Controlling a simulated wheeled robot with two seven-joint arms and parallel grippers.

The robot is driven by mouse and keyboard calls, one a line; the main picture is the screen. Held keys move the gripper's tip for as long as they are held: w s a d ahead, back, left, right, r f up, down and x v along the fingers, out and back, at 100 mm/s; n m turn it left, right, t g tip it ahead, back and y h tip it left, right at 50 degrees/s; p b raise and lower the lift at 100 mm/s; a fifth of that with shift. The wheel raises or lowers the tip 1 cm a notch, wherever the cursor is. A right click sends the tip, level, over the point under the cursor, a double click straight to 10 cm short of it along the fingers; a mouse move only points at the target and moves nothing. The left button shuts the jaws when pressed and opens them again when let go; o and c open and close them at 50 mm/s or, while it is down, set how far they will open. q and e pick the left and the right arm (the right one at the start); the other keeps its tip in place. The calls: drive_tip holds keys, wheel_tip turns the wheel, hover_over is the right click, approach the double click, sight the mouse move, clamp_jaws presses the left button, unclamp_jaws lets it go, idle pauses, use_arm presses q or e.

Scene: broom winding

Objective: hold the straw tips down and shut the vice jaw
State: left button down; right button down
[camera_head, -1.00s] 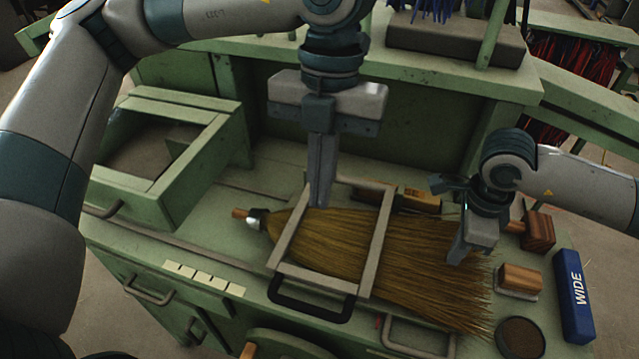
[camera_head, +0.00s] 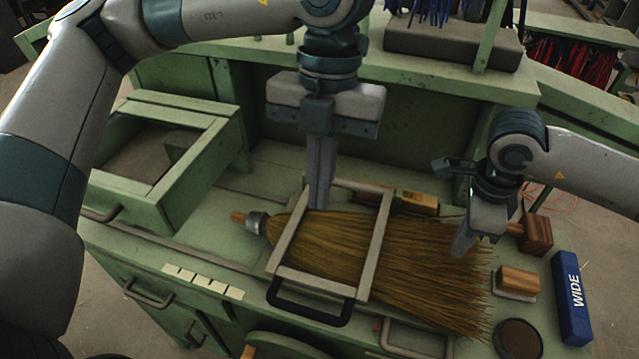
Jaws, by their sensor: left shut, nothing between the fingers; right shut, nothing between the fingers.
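The straw broom head (camera_head: 345,250) lies flat on the green bench, its stub and metal collar at the left and its straw tips (camera_head: 470,300) fanned out to the right. A pale rectangular vice frame (camera_head: 374,245) sits around the straw, with a dark handle (camera_head: 310,302) at its front. My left gripper (camera_head: 320,205) is shut and empty, pointing down at the rear bar of the frame; whether it touches the bar is unclear. My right gripper (camera_head: 462,250) is shut and empty, just above the straw near the tips' back edge.
A wooden mallet (camera_head: 535,232), a wood-backed brush (camera_head: 517,282), a round dark tin (camera_head: 520,338) and a blue box marked WIDE (camera_head: 572,298) stand to the right. An open green drawer (camera_head: 165,150) is at the left. A yellow-brown block (camera_head: 415,202) lies behind the straw.

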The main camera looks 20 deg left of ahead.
drive_tip(key=shift+r+p, duration=0.35)
drive_tip(key=shift+r, duration=2.05)
drive_tip(key=shift+r, duration=0.1)
wheel_tip(320, 180, up, 17)
drive_tip(key=b, duration=0.5)
drive_tip(key=shift+r, duration=0.15)
